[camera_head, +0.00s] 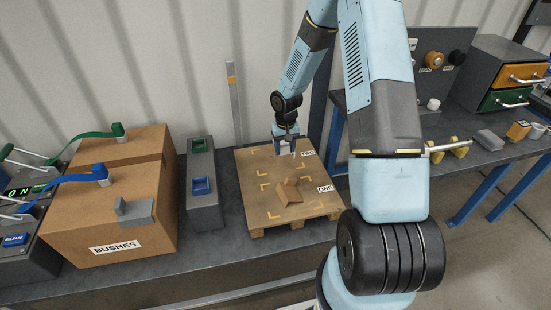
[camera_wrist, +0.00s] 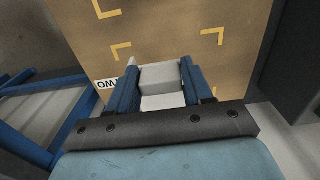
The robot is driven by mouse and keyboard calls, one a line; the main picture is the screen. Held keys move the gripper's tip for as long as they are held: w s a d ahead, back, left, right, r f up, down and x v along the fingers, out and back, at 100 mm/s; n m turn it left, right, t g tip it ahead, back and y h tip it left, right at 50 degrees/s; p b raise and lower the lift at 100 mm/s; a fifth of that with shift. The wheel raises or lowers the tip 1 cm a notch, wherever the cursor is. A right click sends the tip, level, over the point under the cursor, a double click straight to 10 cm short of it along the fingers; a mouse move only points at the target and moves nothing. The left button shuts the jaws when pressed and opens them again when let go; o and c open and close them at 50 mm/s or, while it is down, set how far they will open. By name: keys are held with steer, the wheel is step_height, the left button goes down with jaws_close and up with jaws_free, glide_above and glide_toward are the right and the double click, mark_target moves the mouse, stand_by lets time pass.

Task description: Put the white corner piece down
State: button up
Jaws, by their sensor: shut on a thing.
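My gripper (camera_head: 285,148) is above the far part of a wooden pallet (camera_head: 257,217), near its TWO label (camera_head: 308,153). In the wrist view its two blue fingers (camera_wrist: 160,88) are shut on the white corner piece (camera_wrist: 160,78), which looks pale grey there. In the head view the piece is mostly hidden by the fingers. The pallet top has yellow corner marks. A brown corner piece (camera_head: 289,191) lies on the pallet nearer the ONE label (camera_head: 325,188). I cannot tell whether the held piece touches the pallet.
A cardboard box labelled BUSHES (camera_head: 117,246) and a grey block with green and blue pockets (camera_head: 203,215) stand left of the pallet. A bench at the right holds drawers (camera_head: 510,75) and several small parts. A post (camera_head: 235,100) rises behind the pallet.

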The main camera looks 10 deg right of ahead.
steer(key=shift+d, duration=0.4)
steer(key=s+a+r, duration=0.4)
steer(key=s+r, duration=0.3)
steer(key=s, duration=0.3)
steer(key=w+f, duration=0.3)
steer(key=w, duration=0.1)
steer(key=w+d+f, duration=0.1)
steer(key=w+f, duration=0.2)
steer(key=w, duration=0.1)
steer(key=w+f, duration=0.3)
steer(key=w, duration=0.1)
steer(key=shift+w+d+f, duration=0.15)
steer(key=shift+w+d, duration=0.05)
steer(key=shift+w, duration=0.15)
steer(key=shift+w+f, duration=0.35)
steer(key=shift+f, duration=1.55)
